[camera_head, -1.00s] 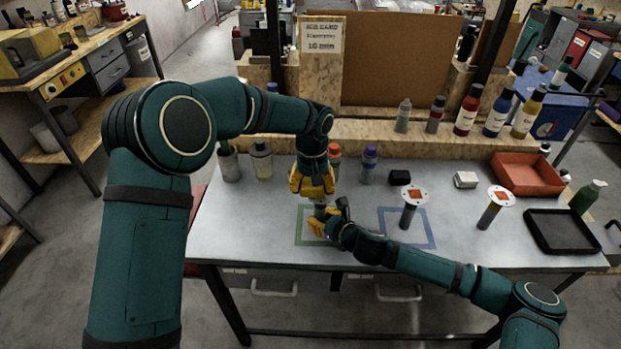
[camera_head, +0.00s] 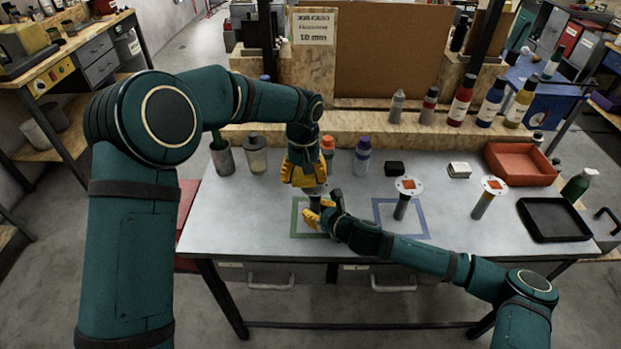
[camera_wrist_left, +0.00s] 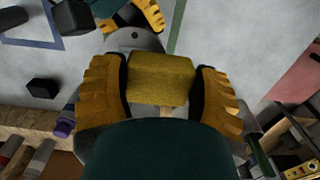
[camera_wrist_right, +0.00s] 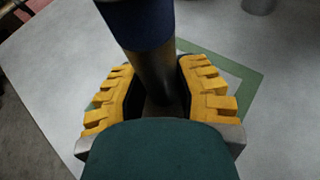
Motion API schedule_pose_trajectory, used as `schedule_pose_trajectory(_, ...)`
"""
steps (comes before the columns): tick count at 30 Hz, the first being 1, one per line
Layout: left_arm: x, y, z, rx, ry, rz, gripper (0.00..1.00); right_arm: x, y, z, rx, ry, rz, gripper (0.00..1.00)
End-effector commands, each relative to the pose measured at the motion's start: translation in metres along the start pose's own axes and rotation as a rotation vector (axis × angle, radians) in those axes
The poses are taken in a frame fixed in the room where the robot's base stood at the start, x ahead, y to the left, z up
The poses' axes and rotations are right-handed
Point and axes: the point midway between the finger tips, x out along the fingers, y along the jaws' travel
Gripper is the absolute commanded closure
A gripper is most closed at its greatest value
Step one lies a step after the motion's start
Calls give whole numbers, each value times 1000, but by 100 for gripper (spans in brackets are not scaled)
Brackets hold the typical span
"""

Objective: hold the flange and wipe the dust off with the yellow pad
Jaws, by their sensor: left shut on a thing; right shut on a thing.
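My left gripper (camera_head: 304,176) is shut on the yellow pad (camera_wrist_left: 162,78), which sits between its fingers in the left wrist view. My right gripper (camera_head: 318,214) is below it, shut on the dark stem of a flange (camera_wrist_right: 155,78) over the green square. The flange's grey disc (camera_wrist_left: 135,40) shows beside the pad in the left wrist view; I cannot tell whether pad and disc touch. Any dust on its face is hidden. Two more flanges with white discs and orange-red patches stand to the right, one at the blue square (camera_head: 408,188) and one farther right (camera_head: 492,187).
A red tray (camera_head: 522,180) and a black tray (camera_head: 553,240) are at the table's right. A black block (camera_head: 395,168), a white box (camera_head: 459,170) and several bottles stand along the back. The table's front middle is clear.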

Motion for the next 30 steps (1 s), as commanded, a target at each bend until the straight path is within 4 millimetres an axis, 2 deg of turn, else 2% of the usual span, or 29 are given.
schedule_pose_trajectory(1,-12,1,-1,0,7,3,69,0,0,-2,1,4,-1,100)
schedule_pose_trajectory(18,-62,2,-1,1,7,4,69,0,0,-2,0,4,-1,100)
schedule_pose_trajectory(30,-69,2,0,1,5,3,69,0,0,-2,0,4,-1,100)
